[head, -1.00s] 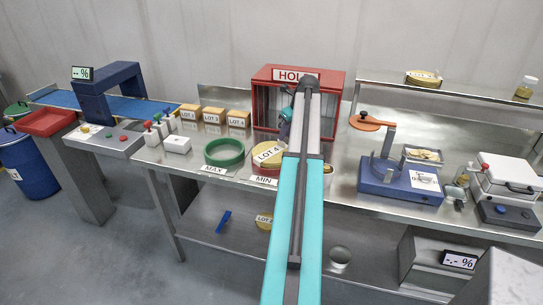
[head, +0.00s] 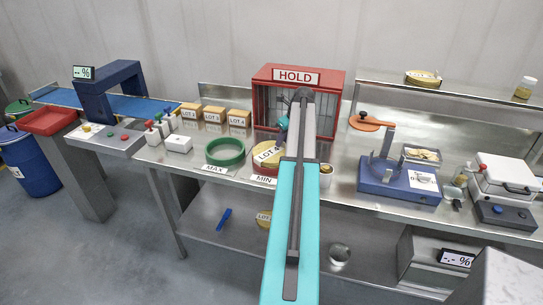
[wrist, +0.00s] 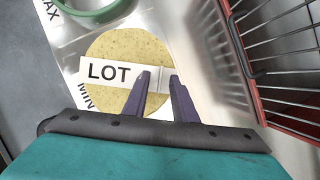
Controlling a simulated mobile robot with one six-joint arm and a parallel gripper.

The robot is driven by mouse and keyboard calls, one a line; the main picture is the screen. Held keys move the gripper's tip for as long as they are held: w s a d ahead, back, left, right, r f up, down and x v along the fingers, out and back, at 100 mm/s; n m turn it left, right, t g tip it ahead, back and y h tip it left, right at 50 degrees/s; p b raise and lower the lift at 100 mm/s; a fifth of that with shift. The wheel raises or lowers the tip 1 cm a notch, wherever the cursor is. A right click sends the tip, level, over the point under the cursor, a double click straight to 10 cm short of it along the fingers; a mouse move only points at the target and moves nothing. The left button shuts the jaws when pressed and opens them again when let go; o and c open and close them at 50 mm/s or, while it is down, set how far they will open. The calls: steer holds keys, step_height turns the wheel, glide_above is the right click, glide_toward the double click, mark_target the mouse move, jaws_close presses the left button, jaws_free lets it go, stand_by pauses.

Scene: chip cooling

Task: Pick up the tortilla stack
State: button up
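The red HOLD cage (head: 296,76) stands just behind; its bars fill the right of the wrist view. A green ring (head: 224,152) by the MAX sign is to the left. Several LOT boxes (head: 213,114) stand at the back. A blue device (head: 400,182) stands to the right.

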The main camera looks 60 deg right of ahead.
steer(key=shift+c, duration=0.4)
jaws_close()
stand_by(0.9)
